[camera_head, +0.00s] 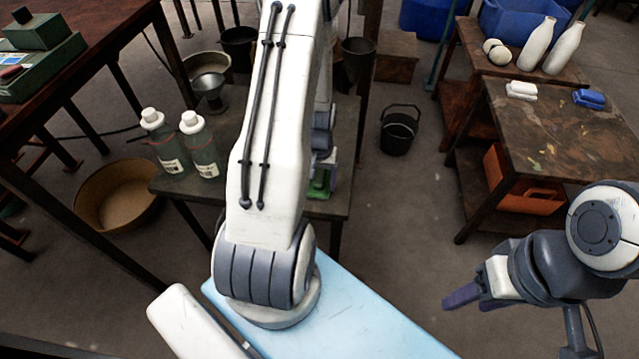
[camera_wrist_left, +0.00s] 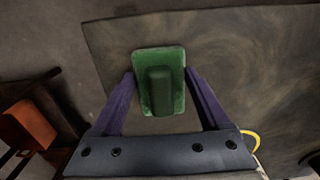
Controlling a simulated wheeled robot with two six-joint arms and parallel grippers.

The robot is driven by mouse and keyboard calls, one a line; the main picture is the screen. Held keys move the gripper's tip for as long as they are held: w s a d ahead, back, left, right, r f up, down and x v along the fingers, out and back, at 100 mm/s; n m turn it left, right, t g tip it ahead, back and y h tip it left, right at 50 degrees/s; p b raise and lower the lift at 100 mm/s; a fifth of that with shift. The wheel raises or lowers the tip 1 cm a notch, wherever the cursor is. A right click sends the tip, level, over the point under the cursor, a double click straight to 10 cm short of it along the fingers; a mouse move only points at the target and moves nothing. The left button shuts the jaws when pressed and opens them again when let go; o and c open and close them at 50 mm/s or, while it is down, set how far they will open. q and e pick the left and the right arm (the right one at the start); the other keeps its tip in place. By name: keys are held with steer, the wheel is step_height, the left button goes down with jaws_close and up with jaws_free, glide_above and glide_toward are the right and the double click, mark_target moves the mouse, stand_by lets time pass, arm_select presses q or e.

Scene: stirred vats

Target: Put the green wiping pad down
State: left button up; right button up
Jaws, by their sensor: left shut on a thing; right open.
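The green wiping pad (camera_wrist_left: 174,57) has a raised dark green grip (camera_wrist_left: 160,92) and is held between the purple fingers of my left gripper (camera_wrist_left: 160,76). In the head view a bit of the pad (camera_head: 319,186) shows beside my left arm, at the right side of the dark middle table (camera_head: 339,117). My arm hides most of the left gripper there. In the left wrist view the pad is over the table top (camera_wrist_left: 235,62), near its edge; I cannot tell whether it touches. My right gripper (camera_head: 474,299) is open and empty at the lower right, over the floor.
A black bucket (camera_head: 397,135) stands on the floor between.

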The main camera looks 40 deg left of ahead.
mark_target(319, 180)
arm_select(q)
steer(key=o, duration=1.2)
steer(key=shift+f, duration=0.1)
steer(key=shift+c, duration=0.2)
step_height(319, 180, up, 12)
steer(key=p, duration=0.5)
steer(key=w+d+r+m, duration=0.2)
steer(key=d+r, duration=0.2)
steer(key=d, duration=0.3)
steer(key=s+d+r+m, duration=0.3)
steer(key=d+r+m, duration=0.15)
steer(key=d, duration=0.65)
steer(key=s+d+r+m, duration=0.3)
steer(key=s+d, duration=0.3)
steer(key=s, duration=0.1)
steer(key=s+d+r+m+h, duration=0.1)
steer(key=s+d+r+m, duration=0.3)
steer(key=s+d, duration=0.2)
steer(key=shift+s+r, duration=0.25)
steer(key=shift+s, duration=0.3)
